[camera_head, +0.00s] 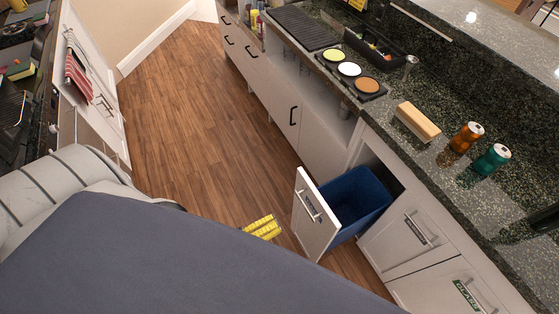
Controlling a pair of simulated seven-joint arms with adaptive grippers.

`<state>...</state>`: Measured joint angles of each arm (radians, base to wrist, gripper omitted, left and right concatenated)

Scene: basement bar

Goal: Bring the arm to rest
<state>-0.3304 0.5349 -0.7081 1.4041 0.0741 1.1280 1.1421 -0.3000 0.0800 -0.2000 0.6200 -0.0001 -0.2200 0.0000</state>
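My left gripper (262,228) shows only as ridged yellow fingertips, low over the wood floor, left of the open pull-out drawer. The fingertips lie side by side with no clear gap and nothing visible between them. The rest of this gripper is hidden behind my grey body. A white, dark-striped part of my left arm shows at the left. The pull-out drawer (312,212) stands open with a blue bin (357,198) inside it. The fingertips are apart from its front panel. My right gripper is not in view.
The granite counter (440,163) on the right holds a wooden block (418,122), an orange can (467,137), a teal can (491,159) and a black tray of coloured discs (349,69). The floor (185,120) between the counters is clear.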

